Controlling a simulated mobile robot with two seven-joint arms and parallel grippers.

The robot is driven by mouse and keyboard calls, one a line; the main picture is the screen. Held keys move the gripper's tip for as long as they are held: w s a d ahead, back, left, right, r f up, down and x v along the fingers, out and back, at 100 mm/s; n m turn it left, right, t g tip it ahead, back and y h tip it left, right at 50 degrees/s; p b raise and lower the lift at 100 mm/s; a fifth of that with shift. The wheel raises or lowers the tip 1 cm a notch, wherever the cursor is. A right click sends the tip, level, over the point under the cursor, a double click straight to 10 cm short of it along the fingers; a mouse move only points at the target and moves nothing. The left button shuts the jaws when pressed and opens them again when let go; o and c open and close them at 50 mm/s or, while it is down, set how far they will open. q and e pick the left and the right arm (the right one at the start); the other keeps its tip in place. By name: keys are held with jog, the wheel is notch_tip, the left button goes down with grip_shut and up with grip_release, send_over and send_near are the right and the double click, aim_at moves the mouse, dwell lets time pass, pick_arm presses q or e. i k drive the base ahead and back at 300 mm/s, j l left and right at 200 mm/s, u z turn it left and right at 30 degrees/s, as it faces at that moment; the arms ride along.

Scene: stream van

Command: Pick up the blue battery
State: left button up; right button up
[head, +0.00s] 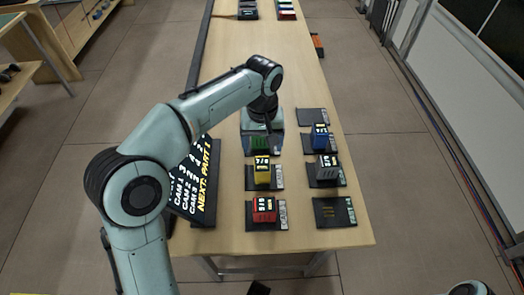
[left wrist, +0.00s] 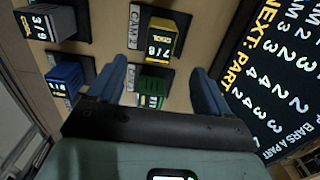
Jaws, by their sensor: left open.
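The blue battery (head: 320,137) stands on a black pad in the right column of pads on the table. It also shows at the left in the left wrist view (left wrist: 67,77), outside my fingers. My left gripper (left wrist: 160,68) is open, its two blue fingers apart, with nothing held. It points down over the green battery (left wrist: 152,91), which shows between and beyond the fingers. In the head view the green battery (head: 259,143) is partly hidden by the gripper, to the left of the blue battery. My right gripper is not in view.
A yellow battery (head: 262,174), a red battery (head: 263,210) and a grey battery (head: 326,168) stand on nearby pads. The front right pad (head: 334,212) and far right pad (head: 312,117) hold no battery. A black lettered board (head: 203,195) lies along the table's left edge.

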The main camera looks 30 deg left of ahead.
aim_at(319, 136)
jog(key=k, duration=1)
